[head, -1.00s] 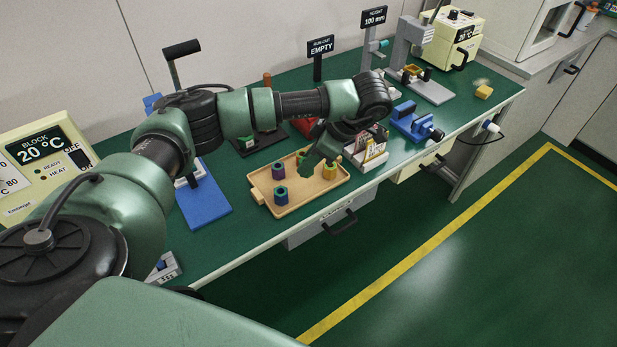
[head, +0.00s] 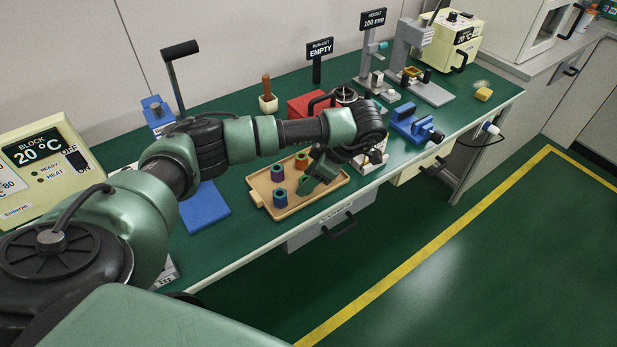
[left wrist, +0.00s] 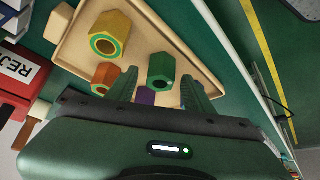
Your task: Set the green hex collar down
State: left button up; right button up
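The green hex collar (left wrist: 160,72) is in the left wrist view, over the tan tray, with its round hole facing the camera. My left gripper (left wrist: 158,76) is open, with one finger on each side of this collar and a visible gap on both sides. In the head view the left gripper (head: 318,168) points down at the right part of the tray (head: 262,189) and hides the green collar. My right gripper is not in view.
A red box (head: 305,106) stands behind my forearm. A blue vise (head: 412,122) is to the right, a blue mat (head: 204,210) to the left.

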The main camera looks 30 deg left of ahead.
pick_arm(q)
jog(key=shift+r, duration=0.2)
jog(key=p+v, duration=0.1)
jog(key=v, duration=1.1)
